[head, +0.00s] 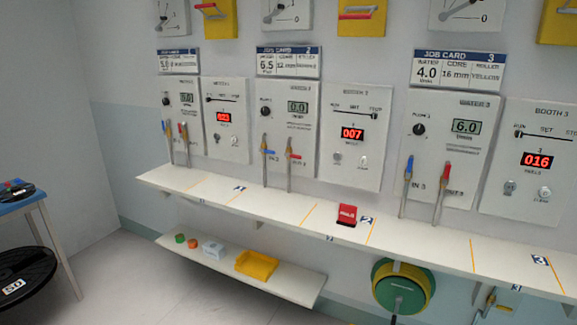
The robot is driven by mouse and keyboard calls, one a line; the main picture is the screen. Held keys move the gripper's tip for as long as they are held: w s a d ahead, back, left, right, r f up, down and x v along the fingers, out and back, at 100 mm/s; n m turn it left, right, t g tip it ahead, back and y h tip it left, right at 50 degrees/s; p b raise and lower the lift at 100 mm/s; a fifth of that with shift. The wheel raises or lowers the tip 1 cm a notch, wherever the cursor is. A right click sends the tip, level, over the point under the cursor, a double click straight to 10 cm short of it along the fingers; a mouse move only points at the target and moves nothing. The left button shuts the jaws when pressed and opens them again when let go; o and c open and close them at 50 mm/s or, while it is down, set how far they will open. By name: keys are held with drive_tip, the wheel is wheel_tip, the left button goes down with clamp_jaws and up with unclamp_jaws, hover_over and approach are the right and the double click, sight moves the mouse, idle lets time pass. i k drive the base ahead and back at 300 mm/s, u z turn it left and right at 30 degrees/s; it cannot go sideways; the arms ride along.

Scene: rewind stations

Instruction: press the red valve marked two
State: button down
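Booth two's panel (290,118) is in the middle of the head view, under the job card marked 2 (289,61). Two pipes with lever valves stand at its lower part. The left one has a blue lever (268,152) and a tag that seems to read IN 2. The right one has a red lever (295,156), sticking out sideways to the right; the tag beside it is too small to read surely. Nothing covers the red lever. My gripper is not in view.
A long white shelf (265,210) runs below the panels, with a red block (346,215) near its mark 2. Similar red levers are at booth one (183,130) and booth three (447,169). A lower shelf holds a yellow tray (257,265); a green reel (402,285) is right.

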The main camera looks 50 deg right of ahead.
sight(293, 156)
drive_tip(key=z, duration=0.1)
drive_tip(key=i, duration=0.95)
drive_tip(key=u, duration=0.05)
